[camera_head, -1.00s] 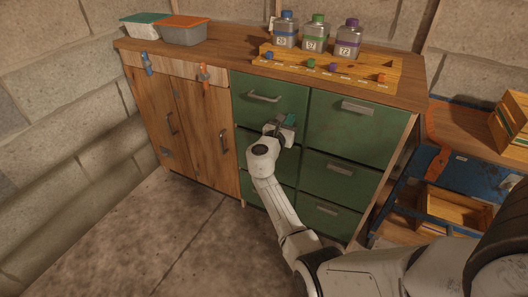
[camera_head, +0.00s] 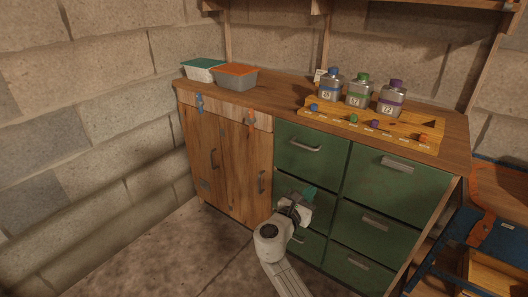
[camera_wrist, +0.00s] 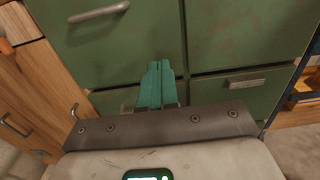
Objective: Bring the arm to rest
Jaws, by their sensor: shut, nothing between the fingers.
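My gripper (camera_head: 308,194) is in front of the green drawers, at the left column of the cabinet. In the wrist view its teal fingers (camera_wrist: 155,72) are shut together with nothing between them. They point toward the drawer fronts. Whether the fingertips touch a drawer front cannot be told. My gripper and forearm hide part of the middle and lower left drawers (camera_head: 288,187).
The cabinet has green drawers with metal handles and wooden doors (camera_head: 228,165) at left. On its top stand three capped bottles (camera_head: 359,92), a yellow pegged board (camera_head: 340,124) and two lidded tubs (camera_head: 234,78). A blue cart (camera_head: 503,235) stands at right.

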